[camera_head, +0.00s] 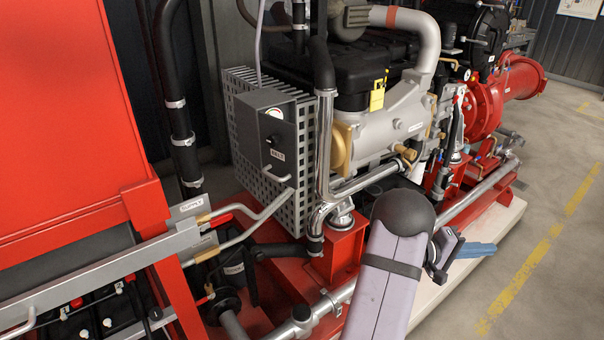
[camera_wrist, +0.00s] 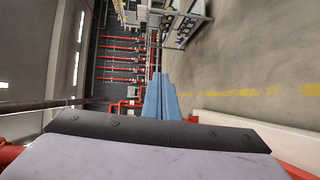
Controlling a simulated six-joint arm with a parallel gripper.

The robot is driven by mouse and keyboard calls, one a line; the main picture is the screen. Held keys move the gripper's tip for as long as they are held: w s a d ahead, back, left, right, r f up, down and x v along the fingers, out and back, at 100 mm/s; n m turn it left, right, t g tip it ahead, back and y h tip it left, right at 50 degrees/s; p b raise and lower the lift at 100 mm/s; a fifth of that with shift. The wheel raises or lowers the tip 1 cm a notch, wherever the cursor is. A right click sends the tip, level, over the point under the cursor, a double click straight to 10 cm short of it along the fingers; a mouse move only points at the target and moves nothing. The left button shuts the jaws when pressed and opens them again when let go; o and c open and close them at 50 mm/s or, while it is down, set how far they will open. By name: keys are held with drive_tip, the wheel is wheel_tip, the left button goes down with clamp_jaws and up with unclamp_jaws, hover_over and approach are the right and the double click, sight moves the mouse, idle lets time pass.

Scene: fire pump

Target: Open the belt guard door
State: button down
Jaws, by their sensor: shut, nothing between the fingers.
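The belt guard (camera_head: 307,205) is a pale perforated metal cage left of the middle in the head view. Its door (camera_head: 264,135) is a grey panel labelled "BELT" with a small round gauge at its top. The door appears to sit closed on the guard. A small bar handle (camera_head: 277,174) is low on the door. My gripper (camera_head: 488,248) has blue fingers and is right of the guard, well apart from the door, above the floor by the pump base. The fingers (camera_wrist: 162,80) are together and empty in the wrist view. The door does not show there.
A silver vertical pipe (camera_head: 325,140) runs just right of the guard. A red cabinet (camera_head: 70,100) and a grey rail (camera_head: 90,270) are at the left. Grey hoses pass below the door. The floor (camera_head: 540,220) at the right is clear.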

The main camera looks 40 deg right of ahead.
drive_tip(key=w+d+f+m+t+y, duration=0.2)
drive_tip(key=d+f+m+t+y, duration=0.25)
drive_tip(key=d+f, duration=0.4)
drive_tip(key=w+a+t+y, duration=0.3)
drive_tip(key=w+t, duration=0.8)
drive_tip(key=w, duration=0.9)
drive_tip(key=w+a+r+t+y, duration=0.5)
drive_tip(key=w+a+r+t, duration=0.1)
drive_tip(key=w+a+r, duration=0.4)
drive_tip(key=a+r+m+t+y, duration=0.1)
drive_tip(key=a+r+t+y, duration=0.2)
drive_tip(key=a+r+y, duration=0.7)
drive_tip(key=a, duration=0.4)
drive_tip(key=shift+w+m, duration=0.3)
drive_tip(key=shift+m, duration=0.05)
